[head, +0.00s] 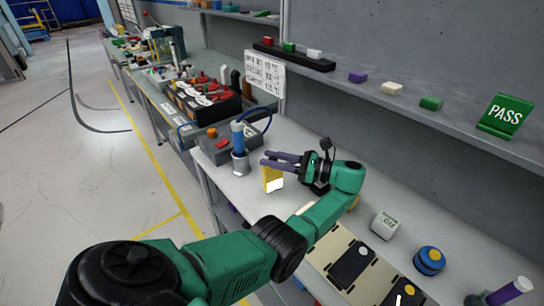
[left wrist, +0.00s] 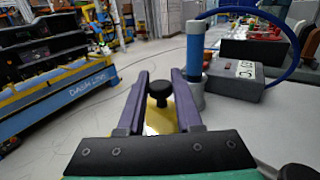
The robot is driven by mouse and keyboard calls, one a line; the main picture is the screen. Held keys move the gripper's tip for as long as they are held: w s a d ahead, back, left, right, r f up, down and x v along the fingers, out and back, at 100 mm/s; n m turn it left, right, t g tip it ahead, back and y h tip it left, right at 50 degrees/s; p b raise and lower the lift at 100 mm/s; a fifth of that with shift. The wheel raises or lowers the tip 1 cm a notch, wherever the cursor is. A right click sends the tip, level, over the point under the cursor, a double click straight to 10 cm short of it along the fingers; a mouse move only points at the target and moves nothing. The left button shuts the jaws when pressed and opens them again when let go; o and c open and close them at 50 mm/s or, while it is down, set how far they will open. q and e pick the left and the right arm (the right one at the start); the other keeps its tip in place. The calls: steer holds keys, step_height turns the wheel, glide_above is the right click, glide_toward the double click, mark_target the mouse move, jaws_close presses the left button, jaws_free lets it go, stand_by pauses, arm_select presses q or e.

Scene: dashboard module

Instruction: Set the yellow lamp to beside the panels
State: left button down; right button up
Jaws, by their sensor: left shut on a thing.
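My left gripper (head: 268,158) reaches over the bench from the lower left, its dark purple fingers shut on the yellow lamp (head: 271,179). The lamp is a small yellow block with a white face. It hangs just below the fingers near the bench's front edge; I cannot tell whether it touches the bench. In the left wrist view, a bit of yellow (left wrist: 152,130) and a black knob (left wrist: 160,92) show between the fingers, and the rest is hidden. The panels, dark plates on a beige board (head: 329,243), lie to the right, partly behind my arm.
A blue-handled tool in a grey holder (head: 240,164) stands close left of the gripper, before a grey box (head: 215,146). A white block (head: 384,226) and a blue round piece (head: 429,261) stand behind the panels. A purple rod (head: 508,292) is at lower right. A shelf runs above.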

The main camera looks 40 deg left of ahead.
arm_select(q)
steer(key=c, duration=0.6)
jaws_free()
steer(key=shift+w+d+f, duration=0.1)
steer(key=shift+d, duration=0.15)
steer(key=b+v, duration=0.7)
steer(key=b, duration=0.3)
